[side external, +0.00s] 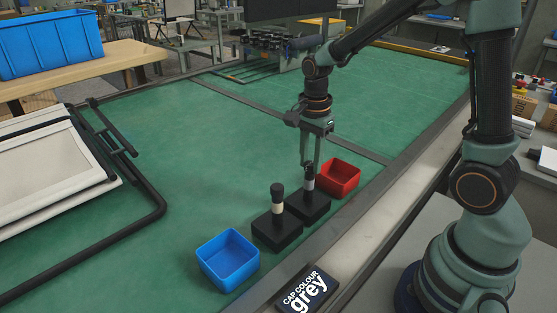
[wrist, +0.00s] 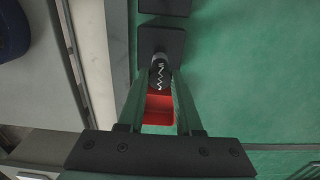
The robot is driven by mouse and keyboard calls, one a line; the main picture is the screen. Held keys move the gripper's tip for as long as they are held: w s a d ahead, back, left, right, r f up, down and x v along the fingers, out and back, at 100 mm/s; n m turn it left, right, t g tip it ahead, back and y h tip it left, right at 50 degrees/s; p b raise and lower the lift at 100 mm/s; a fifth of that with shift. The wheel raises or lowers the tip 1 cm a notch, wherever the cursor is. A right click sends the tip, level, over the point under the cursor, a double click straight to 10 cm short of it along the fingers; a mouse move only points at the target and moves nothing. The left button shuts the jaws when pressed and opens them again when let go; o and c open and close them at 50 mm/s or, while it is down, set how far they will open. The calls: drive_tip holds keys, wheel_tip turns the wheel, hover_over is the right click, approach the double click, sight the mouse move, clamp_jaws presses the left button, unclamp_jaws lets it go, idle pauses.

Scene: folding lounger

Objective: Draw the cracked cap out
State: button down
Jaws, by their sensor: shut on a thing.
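A black cap (wrist: 160,73) with a white zigzag crack mark sits between the fingers of my gripper (side external: 310,163) in the wrist view. My gripper points down and is shut on this cap, which is mostly hidden by the fingers in the side view. Below it is a grey band (side external: 308,185) on the right black block (side external: 307,206); I cannot tell whether the cap has lifted at all. A second black-topped peg (side external: 277,191) with a cream band stands upright on the left black block (side external: 277,231).
A red bin (side external: 340,177) stands just right of the right block. A blue bin (side external: 228,261) stands to the left and nearer. A sign (side external: 307,291) reads "CAP COLOUR grey". The folding lounger (side external: 50,175) lies at left; the green mat between is clear.

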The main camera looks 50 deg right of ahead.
sight(311, 163)
drive_tip(key=shift+r, duration=2.05)
